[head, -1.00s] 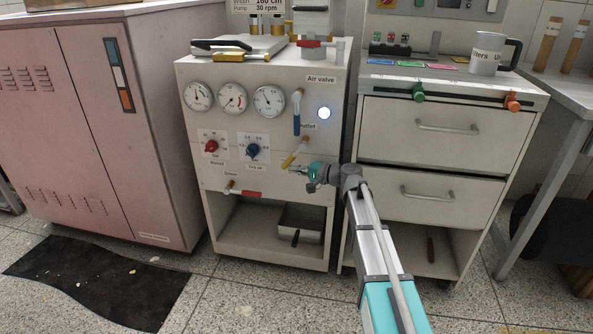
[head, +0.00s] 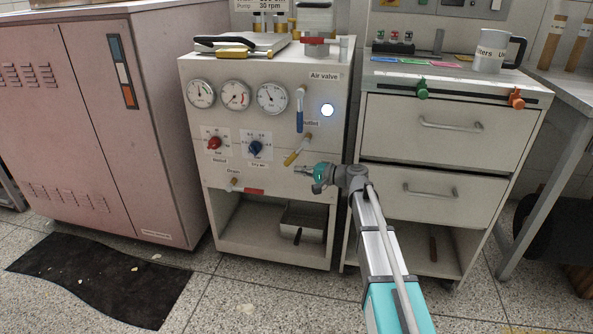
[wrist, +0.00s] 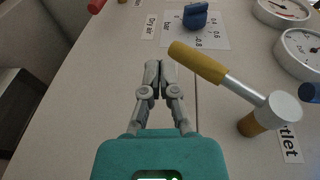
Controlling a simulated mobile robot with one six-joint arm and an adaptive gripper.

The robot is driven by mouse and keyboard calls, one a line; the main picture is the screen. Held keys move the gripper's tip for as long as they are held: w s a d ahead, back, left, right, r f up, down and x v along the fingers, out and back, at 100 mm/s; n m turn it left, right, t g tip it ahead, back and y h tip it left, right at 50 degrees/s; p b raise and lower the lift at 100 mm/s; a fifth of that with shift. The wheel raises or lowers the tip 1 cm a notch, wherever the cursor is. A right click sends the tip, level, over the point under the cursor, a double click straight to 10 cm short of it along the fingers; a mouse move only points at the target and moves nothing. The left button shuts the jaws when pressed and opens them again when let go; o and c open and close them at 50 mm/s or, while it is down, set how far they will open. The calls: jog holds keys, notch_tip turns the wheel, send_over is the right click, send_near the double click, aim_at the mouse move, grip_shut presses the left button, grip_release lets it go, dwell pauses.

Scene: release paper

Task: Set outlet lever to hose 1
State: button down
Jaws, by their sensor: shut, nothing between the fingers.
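The outlet lever (head: 291,158) has a yellow grip on a metal rod and slants down-left from its pivot on the panel of the white cabinet. In the wrist view its yellow grip (wrist: 197,62) lies to the right of my fingertips, and its pivot (wrist: 284,107) is beside the partly hidden outlet label (wrist: 290,142). My gripper (head: 297,169) is just below the lever's grip in the head view. In the wrist view my gripper (wrist: 158,68) has its fingers together and empty, apart from the lever. No hose 1 marking is readable.
A blue-handled lever (head: 300,115) hangs above the outlet lever. A blue knob (head: 255,149) and a red knob (head: 214,143) are left of it. A small brass tap (head: 233,182) is lower left. A drawer cabinet (head: 440,155) stands to the right.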

jog(key=s+d+f+b, duration=0.3)
jog(key=d+f+b, duration=0.4)
jog(key=d, duration=0.2)
jog(key=shift+s+d+f, duration=0.2)
jog(key=shift+s, duration=0.15)
jog(key=shift+s, duration=0.1)
jog(key=s+d+f+n+g+h+p, duration=0.2)
jog(key=s+n+g+h+p, duration=0.15)
jog(key=s+h+p, duration=0.6)
jog(key=s+d+r+g+h+p, duration=0.1)
jog(key=s+d+r+h+p, duration=0.15)
jog(key=s+d+p, duration=0.4)
jog(key=s+d+r+g+h+p, duration=0.1)
jog(key=s+d+r+h+p, duration=0.2)
jog(key=s, duration=0.7)
notch_tip(320, 180, up, 36)
jog(key=p, duration=3.7)
jog(key=shift+w+d+h, duration=0.15)
jog(key=shift+d+h, duration=0.2)
jog(key=shift+h, duration=0.05)
